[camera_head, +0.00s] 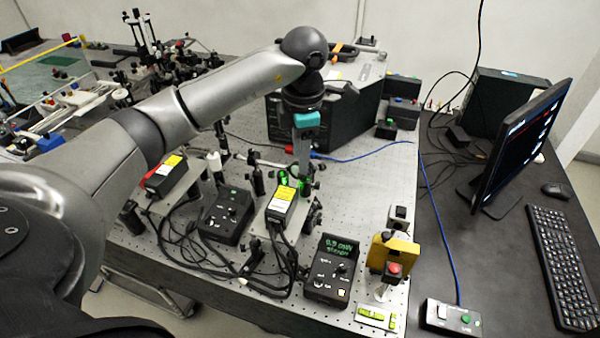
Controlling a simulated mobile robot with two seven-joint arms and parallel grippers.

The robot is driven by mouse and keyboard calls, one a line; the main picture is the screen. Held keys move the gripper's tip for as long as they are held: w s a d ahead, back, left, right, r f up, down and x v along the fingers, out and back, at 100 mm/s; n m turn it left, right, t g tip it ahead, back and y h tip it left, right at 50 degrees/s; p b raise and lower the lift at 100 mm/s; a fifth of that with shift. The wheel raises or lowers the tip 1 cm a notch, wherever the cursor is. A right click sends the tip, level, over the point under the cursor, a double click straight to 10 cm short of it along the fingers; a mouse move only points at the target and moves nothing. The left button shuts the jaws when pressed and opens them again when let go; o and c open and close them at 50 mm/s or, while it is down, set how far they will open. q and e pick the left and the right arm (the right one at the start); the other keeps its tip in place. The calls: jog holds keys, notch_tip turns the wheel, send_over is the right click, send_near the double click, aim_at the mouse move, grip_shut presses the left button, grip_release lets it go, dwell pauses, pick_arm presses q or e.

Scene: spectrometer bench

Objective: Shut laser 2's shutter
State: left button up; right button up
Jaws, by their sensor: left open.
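Two laser heads sit on silver mounts on the perforated bench. The left laser (163,176) has a red and yellow label, and the right laser (281,199) has a yellow and white one. I cannot read which is laser 2. Green light (284,181) glows at the front end of the right laser. My left gripper (304,178) points down from above, just beyond the right laser's front end by the glow. It is open and holds nothing visible. The shutter is small and partly hidden there; its position cannot be told. My right gripper is out of view.
A black control box (227,216) stands between the lasers. A power meter with a green display (332,268) and a yellow device with a red button (393,256) stand nearer. Cables run between them. A large dark instrument (345,120) stands behind; a monitor (517,145) is right.

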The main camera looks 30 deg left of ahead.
pick_arm(q)
jog(key=f, duration=0.6)
jog(key=shift+w+a+f, duration=0.2)
jog(key=shift+f, duration=0.05)
grip_shut()
dwell(0.3)
